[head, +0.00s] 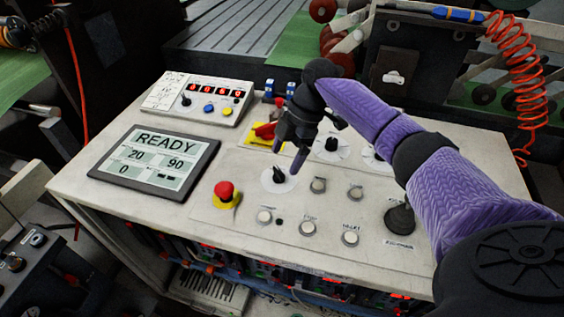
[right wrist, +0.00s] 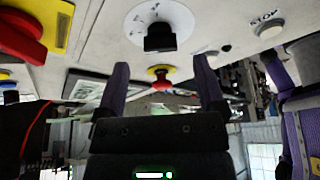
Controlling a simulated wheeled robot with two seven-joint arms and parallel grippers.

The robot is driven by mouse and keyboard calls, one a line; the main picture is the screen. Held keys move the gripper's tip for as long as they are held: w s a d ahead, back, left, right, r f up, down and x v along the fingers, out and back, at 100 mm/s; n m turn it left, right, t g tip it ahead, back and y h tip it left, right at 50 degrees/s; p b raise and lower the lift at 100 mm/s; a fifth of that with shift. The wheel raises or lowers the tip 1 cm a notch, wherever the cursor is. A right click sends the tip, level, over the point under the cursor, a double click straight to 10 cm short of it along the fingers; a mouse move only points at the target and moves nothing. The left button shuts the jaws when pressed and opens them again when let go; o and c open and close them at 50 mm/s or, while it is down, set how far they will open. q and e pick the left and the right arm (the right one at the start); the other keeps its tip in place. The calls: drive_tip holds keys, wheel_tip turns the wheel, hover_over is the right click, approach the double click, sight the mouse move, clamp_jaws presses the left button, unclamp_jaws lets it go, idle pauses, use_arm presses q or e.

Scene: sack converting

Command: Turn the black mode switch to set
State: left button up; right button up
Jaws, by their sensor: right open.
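A black rotary knob (head: 278,176) on a round white dial plate stands on the sloping console panel, and it looks like the mode switch. The dial's lettering is too small to read. In the right wrist view the knob (right wrist: 160,38) appears above the gap between my fingers. My right gripper (head: 297,160) hangs just above and beside the knob in the head view, fingers pointing down to the panel. My left gripper is not in view.
A red mushroom button (head: 225,191) on a yellow base stands left of the knob. A red rotary handle (head: 265,130) lies behind it. Several push buttons (head: 264,216) sit in front and right. A screen reading READY (head: 155,160) lies at left. Another black dial knob (head: 331,144) is behind right.

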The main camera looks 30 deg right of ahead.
drive_tip(key=v, duration=0.6)
drive_tip(key=shift+r+p, duration=0.3)
drive_tip(key=shift+p, duration=0.05)
drive_tip(key=shift+d, duration=0.1)
